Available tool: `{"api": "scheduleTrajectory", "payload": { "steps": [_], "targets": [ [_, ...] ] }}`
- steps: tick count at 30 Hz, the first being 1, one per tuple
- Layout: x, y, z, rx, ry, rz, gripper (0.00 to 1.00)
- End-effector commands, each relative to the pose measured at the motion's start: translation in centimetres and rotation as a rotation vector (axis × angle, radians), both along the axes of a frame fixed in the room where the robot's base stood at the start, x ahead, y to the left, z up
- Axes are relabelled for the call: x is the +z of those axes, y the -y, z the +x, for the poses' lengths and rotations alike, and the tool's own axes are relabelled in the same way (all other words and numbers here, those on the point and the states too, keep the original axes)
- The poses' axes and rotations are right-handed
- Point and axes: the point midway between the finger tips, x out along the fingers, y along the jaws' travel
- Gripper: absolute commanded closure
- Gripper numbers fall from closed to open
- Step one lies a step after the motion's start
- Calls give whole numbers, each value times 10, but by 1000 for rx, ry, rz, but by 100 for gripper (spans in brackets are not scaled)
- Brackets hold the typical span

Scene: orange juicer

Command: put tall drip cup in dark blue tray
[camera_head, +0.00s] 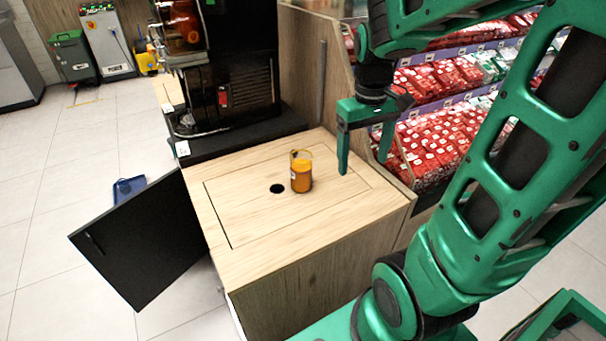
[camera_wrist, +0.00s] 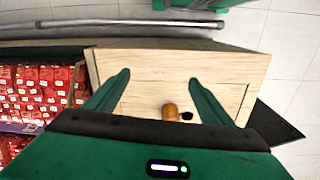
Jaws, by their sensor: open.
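The tall drip cup (camera_head: 301,174) is clear and mostly full of orange liquid. It stands upright on the wooden counter (camera_head: 245,215), beside a round black hole. In the wrist view the cup (camera_wrist: 170,112) shows as an orange shape, its lower part hidden by my gripper body. The dark blue tray (camera_head: 128,188) lies on the floor at left, partly hidden behind the black cabinet door. My gripper (camera_head: 364,162) is open and empty, right of the cup and apart from it. Its two fingers (camera_wrist: 160,80) are spread wide in the wrist view.
The black juicer machine (camera_head: 235,75) stands behind the counter. The open black cabinet door (camera_head: 140,238) juts left below the counter edge. Shelves of red packages (camera_head: 440,95) stand at right behind a wooden panel. Floor at left is mostly clear.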

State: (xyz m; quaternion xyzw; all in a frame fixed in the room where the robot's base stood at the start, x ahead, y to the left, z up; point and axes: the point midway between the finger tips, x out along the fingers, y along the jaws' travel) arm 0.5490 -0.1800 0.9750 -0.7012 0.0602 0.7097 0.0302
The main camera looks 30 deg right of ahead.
Motion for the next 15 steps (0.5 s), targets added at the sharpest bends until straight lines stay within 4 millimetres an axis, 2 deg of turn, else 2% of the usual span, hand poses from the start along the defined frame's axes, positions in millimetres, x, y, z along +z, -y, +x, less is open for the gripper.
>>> {"api": "scheduleTrajectory", "payload": {
  "steps": [1,3,9,12,15],
  "targets": [
    [-6,1,22,62,-10,-1,25],
    [-14,0,51,155,-13,-2,25],
    [-47,-6,130,414,-19,8,25],
    [-68,-13,166,535,-18,20,25],
    [-86,-18,193,632,-14,30,25]
  ]
}}
